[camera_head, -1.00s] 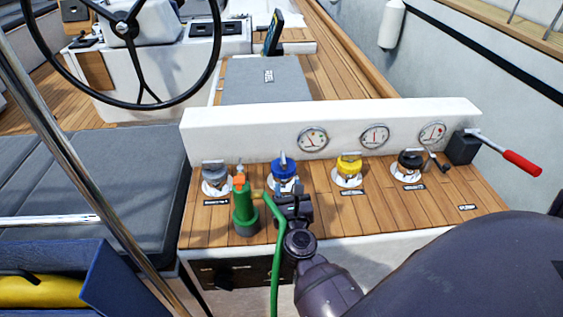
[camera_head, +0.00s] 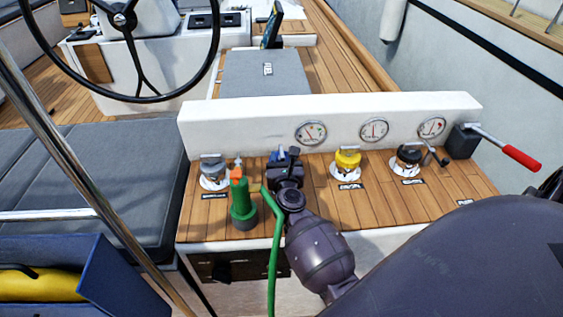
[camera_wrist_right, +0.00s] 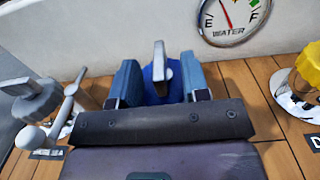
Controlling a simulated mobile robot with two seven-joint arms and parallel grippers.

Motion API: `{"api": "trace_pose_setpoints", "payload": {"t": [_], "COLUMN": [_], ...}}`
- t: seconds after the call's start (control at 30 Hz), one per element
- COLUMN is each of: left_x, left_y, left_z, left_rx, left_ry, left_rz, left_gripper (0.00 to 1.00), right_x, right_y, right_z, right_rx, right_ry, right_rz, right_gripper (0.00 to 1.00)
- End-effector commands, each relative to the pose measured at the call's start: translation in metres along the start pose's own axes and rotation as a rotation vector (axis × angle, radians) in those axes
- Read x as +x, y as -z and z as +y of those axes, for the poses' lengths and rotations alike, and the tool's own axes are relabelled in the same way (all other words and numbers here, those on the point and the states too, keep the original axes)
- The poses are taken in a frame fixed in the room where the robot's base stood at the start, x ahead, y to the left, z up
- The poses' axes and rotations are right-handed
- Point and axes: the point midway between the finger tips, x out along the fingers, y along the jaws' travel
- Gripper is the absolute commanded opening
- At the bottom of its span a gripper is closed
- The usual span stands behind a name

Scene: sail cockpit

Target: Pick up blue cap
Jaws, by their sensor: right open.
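The blue cap (camera_wrist_right: 159,75) with its upright grey handle sits in the right wrist view between the two blue fingers of my right gripper (camera_wrist_right: 160,80). The fingers stand apart, one on each side of the cap. Whether they touch it cannot be told. In the head view my right gripper (camera_head: 284,160) covers most of the blue cap (camera_head: 276,154), which is on the wooden deck panel in the row of caps. The lower part of the cap is hidden by the gripper. My left gripper is not in view.
A green hose nozzle (camera_head: 242,205) with an orange tip stands just left of my gripper, its green hose hanging in front. A grey cap (camera_head: 213,168) is at left; yellow (camera_head: 347,160) and black (camera_head: 409,159) caps are at right. A white gauge panel (camera_head: 240,125) rises behind.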

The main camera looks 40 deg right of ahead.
Motion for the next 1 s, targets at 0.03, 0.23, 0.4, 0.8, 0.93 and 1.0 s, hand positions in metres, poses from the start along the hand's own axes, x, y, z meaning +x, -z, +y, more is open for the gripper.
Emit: {"api": "trace_pose_setpoints", "payload": {"t": [0.03, 0.23, 0.4, 0.8, 0.93, 1.0], "left_x": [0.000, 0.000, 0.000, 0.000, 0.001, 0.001], "left_y": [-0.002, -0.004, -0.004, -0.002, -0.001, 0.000], "left_z": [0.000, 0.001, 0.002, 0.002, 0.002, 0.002], "left_rx": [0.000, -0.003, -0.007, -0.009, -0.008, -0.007], "left_ry": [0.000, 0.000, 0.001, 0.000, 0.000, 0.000], "left_rz": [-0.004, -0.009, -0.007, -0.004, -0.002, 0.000], "left_gripper": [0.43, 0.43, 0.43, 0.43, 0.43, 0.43], "right_x": [0.008, 0.023, 0.024, 0.024, 0.024, 0.024], "right_y": [0.001, 0.001, 0.000, 0.000, 0.000, -0.001], "right_z": [0.000, 0.000, 0.000, 0.000, 0.000, 0.000], "right_rx": [-0.003, -0.001, 0.000, -0.001, -0.001, -0.001], "right_ry": [-0.001, -0.001, -0.001, -0.001, -0.001, -0.001], "right_rz": [0.000, 0.000, 0.000, -0.001, -0.001, -0.001], "right_gripper": [0.42, 0.42, 0.42, 0.00, 0.00, 0.00]}}
